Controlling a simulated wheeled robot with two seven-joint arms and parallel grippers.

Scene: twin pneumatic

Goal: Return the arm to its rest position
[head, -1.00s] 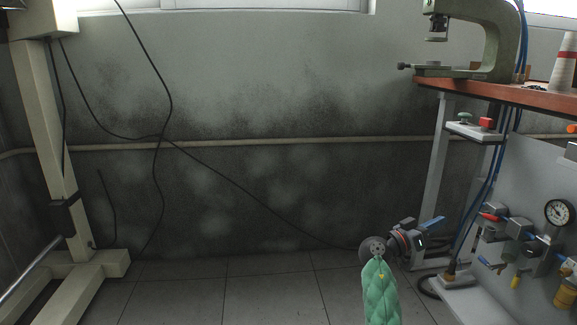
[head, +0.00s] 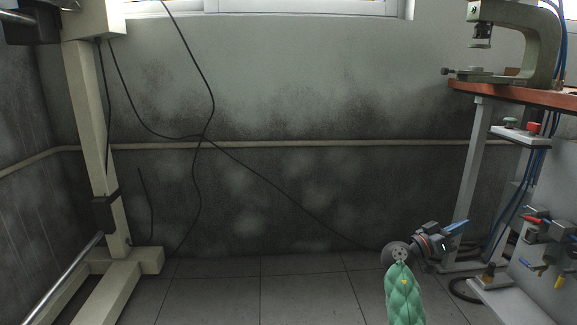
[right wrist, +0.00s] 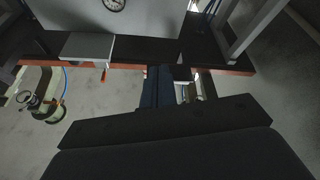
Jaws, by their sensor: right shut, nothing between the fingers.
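My right arm in its green quilted sleeve (head: 403,295) rises from the bottom edge of the head view, right of the middle. Its gripper (head: 455,229) is shut and empty. In the head view it appears in front of the lower part of the bench, pointing right. In the right wrist view the dark fingers (right wrist: 168,88) sit close together with nothing held. My left arm and gripper are not in view.
A red-topped bench (head: 520,95) with a C-shaped press (head: 545,45) stands at right. Below are a button shelf (head: 520,135), blue hoses and a grey valve panel. A cream post (head: 90,150) stands at left. The tiled floor (head: 255,285) between is clear.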

